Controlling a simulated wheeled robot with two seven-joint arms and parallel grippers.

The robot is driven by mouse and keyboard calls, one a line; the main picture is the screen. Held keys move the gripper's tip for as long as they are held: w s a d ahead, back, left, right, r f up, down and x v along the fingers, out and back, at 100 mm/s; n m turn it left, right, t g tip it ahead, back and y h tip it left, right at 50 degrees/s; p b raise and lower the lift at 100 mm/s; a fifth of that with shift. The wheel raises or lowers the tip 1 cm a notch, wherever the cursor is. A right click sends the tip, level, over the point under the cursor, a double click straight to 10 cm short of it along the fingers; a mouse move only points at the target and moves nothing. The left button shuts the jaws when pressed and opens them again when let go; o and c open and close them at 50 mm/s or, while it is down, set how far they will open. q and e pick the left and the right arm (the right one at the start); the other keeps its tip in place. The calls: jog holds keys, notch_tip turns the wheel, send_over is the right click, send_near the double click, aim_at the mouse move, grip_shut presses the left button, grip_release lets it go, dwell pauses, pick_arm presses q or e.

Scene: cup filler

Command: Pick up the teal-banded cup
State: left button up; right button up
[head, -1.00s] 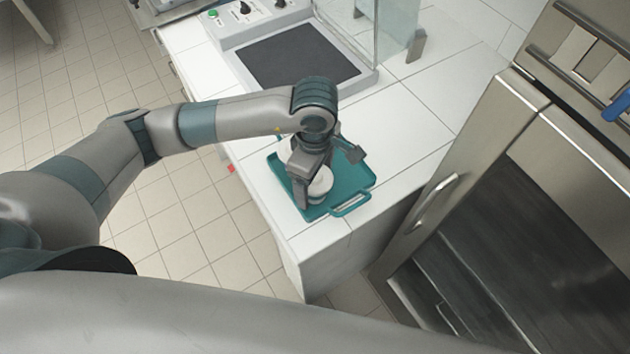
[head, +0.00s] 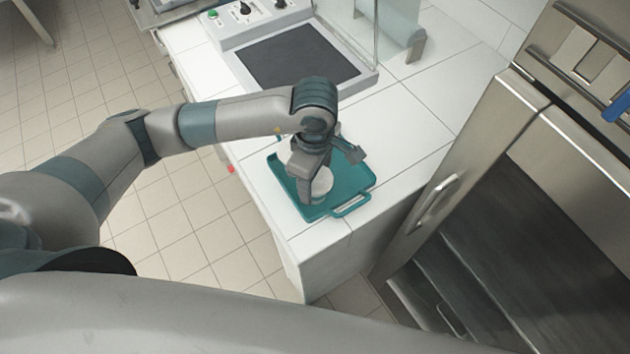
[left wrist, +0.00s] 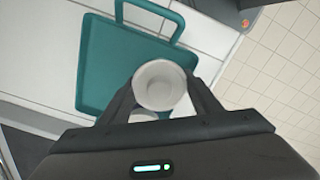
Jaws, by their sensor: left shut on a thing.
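A white cup (head: 321,183) stands at the near part of the teal tray (head: 350,177); a band on it cannot be made out. My left gripper (head: 313,190) reaches down over the tray and is shut on this cup, one finger on each side. In the left wrist view the round rim of the cup (left wrist: 160,85) sits between the two fingers, with the tray (left wrist: 110,73) behind. A second pale object (left wrist: 143,116) shows partly below the cup there, mostly hidden by the gripper. My right gripper is not in view.
The tray lies on a white tiled counter (head: 405,118) close to its front edge. A machine with a dark panel (head: 297,57) and a glass pane (head: 347,32) stand behind. A steel cabinet with a handle (head: 436,200) rises at the right. Bare counter lies right of the tray.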

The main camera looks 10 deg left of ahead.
pick_arm(q)
jog(key=shift+r, duration=0.2)
jog(key=shift+r+b, duration=1.15)
jog(key=shift+r, duration=0.5)
jog(key=s+d+r+b, duration=0.4)
jog(key=d+r, duration=0.3)
jog(key=d, duration=0.4)
jog(key=shift+r, duration=0.15)
